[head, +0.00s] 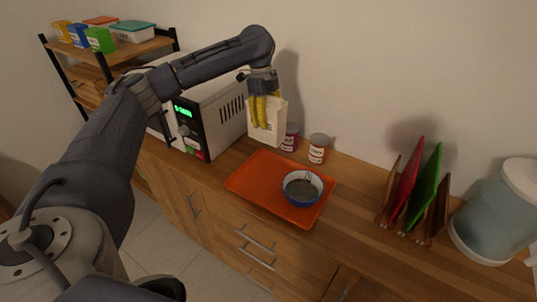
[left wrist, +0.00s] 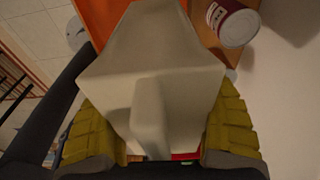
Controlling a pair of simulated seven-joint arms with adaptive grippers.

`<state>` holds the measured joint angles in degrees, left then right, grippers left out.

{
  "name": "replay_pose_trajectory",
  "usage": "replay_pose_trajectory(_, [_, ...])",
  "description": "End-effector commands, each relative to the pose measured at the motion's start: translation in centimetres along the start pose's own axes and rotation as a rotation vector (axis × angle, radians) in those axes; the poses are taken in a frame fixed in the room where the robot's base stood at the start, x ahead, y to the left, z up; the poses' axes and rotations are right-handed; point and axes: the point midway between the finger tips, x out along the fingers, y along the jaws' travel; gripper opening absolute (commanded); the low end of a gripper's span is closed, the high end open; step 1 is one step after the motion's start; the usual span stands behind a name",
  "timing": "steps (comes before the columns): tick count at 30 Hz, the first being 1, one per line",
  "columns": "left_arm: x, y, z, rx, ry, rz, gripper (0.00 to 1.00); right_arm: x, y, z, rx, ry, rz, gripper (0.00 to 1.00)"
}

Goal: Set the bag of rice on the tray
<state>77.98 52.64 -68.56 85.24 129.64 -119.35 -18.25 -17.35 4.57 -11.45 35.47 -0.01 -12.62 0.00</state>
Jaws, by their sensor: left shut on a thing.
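A white bag of rice (head: 269,125) is held upright between the yellow fingers of my left gripper (head: 260,112), beside the microwave. It also shows large in the left wrist view (left wrist: 152,80), with a yellow finger on each side. My left gripper is shut on it. The orange tray (head: 252,178) lies on the wooden counter, in front of the bag and lower. Part of the tray shows in the left wrist view (left wrist: 97,22). A blue bowl (head: 302,188) with grey contents stands on the tray's right part. My right gripper is not in view.
Two labelled cans (head: 318,149) (head: 290,138) stand behind the tray. A microwave (head: 215,112) is to the left. A wooden rack with red and green boards (head: 424,185) and a large clear container (head: 490,215) are at the right. The tray's left part is clear.

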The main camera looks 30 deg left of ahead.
Motion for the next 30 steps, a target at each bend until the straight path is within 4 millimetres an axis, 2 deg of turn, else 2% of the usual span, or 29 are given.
replay_pose_trajectory(9, [6.0, 0.0, 0.8, 0.000, 0.002, -0.001, 0.13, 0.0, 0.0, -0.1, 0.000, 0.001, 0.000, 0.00])
replay_pose_trajectory(15, [8.5, 0.0, 1.2, 0.000, 0.002, -0.002, 0.13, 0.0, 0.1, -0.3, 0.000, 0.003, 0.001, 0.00])
replay_pose_trajectory(30, [10.9, -0.1, 1.6, -0.001, 0.000, -0.002, 0.13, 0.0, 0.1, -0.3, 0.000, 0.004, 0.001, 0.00])
